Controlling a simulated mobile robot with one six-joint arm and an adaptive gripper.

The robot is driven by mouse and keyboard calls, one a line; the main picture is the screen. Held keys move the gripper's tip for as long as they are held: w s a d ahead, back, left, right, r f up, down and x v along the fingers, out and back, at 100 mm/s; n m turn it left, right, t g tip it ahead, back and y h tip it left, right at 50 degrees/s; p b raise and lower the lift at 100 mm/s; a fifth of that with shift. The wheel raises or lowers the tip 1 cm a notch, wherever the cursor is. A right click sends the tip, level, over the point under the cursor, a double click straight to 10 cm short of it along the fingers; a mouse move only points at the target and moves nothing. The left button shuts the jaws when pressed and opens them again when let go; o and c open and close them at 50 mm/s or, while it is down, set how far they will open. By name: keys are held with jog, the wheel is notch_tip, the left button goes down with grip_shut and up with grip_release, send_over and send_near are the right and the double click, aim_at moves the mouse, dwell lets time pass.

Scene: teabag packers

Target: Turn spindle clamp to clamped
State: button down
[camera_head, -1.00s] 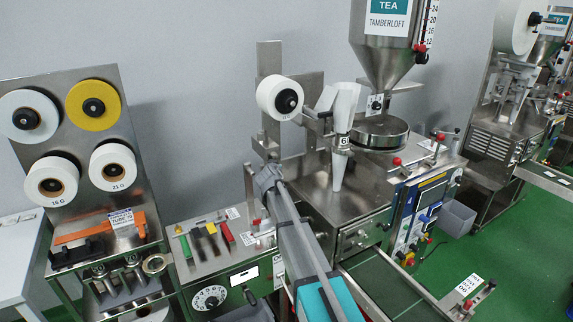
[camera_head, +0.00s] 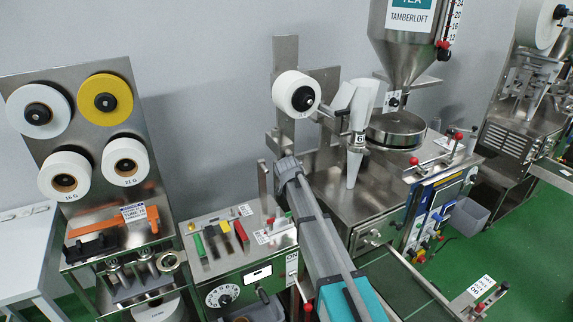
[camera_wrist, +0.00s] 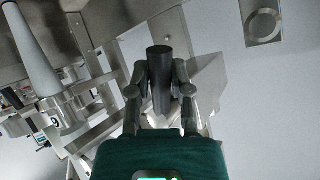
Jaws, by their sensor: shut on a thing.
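In the wrist view my gripper (camera_wrist: 160,78) is shut on a dark upright cylinder (camera_wrist: 161,82), which looks like a clamp handle. Its label and the clamp's setting cannot be read. In the head view my arm rises from the bottom and ends below the white paper roll; the fingers and the gripped handle are hidden there. The white roll (camera_head: 300,92) sits on a spindle with a dark hub at the upper left of the packer. A steel plate (camera_head: 286,75) stands behind it.
The white forming tube (camera_head: 358,145) stands right of the roll, and shows large at the wrist view's left (camera_wrist: 36,50). The tea hopper (camera_head: 408,55) is above. A reel rack (camera_head: 85,120) is at left. Bare wall is behind.

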jog(key=shift+s+d+f, duration=0.1)
dwell(0.3)
jog(key=c, duration=0.5)
grip_release()
jog(key=shift+c, duration=0.2)
